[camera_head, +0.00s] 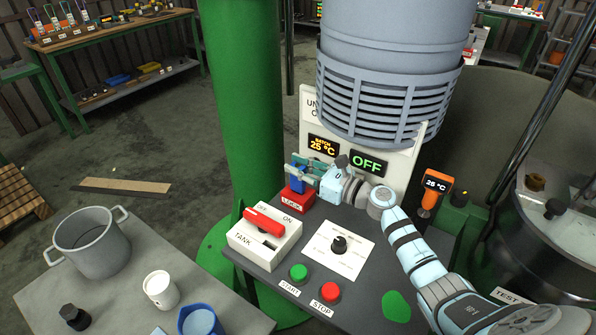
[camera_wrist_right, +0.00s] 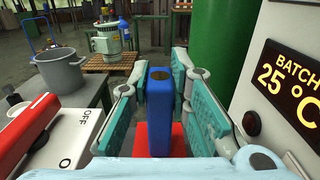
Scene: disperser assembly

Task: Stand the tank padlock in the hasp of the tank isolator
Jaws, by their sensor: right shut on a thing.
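The tank padlock, a blue block (camera_head: 296,184), is at the red block (camera_head: 294,204) on the dark console. My right gripper (camera_head: 306,170) is shut on it, with teal fingers on either side. In the right wrist view the blue padlock (camera_wrist_right: 160,110) is upright between the fingers, with red (camera_wrist_right: 178,140) below and beside it. I cannot tell whether it touches the red block. The shackle is not clear. The tank isolator (camera_head: 263,240) is a white box marked TANK, with a red handle (camera_head: 265,220) and a dark opening (camera_head: 268,244). My left gripper is out of view.
The console holds a dial plate (camera_head: 338,248), a green START button (camera_head: 298,271) and a red STOP button (camera_head: 330,291). The display panel (camera_head: 400,165) and vessel stand close behind. A grey pot (camera_head: 92,245), white cup (camera_head: 160,290) and blue mug (camera_head: 200,322) stand on the left table.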

